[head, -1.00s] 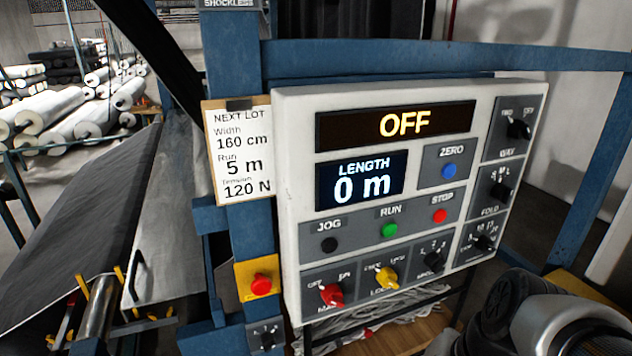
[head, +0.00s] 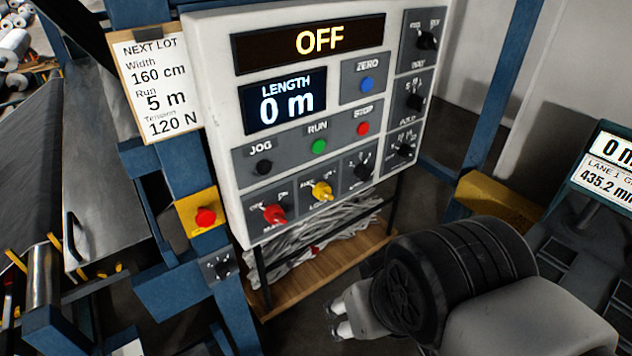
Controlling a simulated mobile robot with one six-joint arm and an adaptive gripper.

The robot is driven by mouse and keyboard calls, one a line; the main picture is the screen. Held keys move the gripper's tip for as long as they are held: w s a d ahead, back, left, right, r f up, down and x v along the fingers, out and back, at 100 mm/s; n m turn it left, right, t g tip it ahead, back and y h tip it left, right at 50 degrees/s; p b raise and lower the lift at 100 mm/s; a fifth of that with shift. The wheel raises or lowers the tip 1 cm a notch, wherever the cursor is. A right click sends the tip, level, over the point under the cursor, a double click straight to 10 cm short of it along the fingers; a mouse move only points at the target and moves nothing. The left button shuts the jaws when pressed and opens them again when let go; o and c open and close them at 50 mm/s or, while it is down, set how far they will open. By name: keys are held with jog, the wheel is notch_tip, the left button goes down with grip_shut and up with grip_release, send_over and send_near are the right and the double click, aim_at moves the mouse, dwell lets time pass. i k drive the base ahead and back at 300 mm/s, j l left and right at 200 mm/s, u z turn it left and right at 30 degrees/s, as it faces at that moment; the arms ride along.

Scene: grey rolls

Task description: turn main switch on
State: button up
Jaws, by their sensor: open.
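The white control panel (head: 222,130) fills the upper middle of the head view. Its top display (head: 310,40) reads OFF. The red rotary knob (head: 274,214) at the panel's lower left is the main switch by its place and partly legible label; its pointer leans toward the OFF side. A yellow knob (head: 321,191) sits to its right. My gripper (head: 335,318) is low in the picture, below and right of the panel, apart from it. Its light fingertips show past my dark wrist, which hides the rest. It is open and empty.
A red button on a yellow box (head: 205,216) is left of the panel, with a small dial (head: 217,266) below. A wooden shelf (head: 330,262) with pale material lies under the panel. Blue frame posts stand on both sides. A paper card (head: 157,85) hangs at left.

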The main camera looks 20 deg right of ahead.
aim_at(274, 213)
jog(key=k+z, duration=0.35)
jog(key=z, duration=0.15)
jog(key=k+z, duration=0.5)
jog(key=i, duration=0.1)
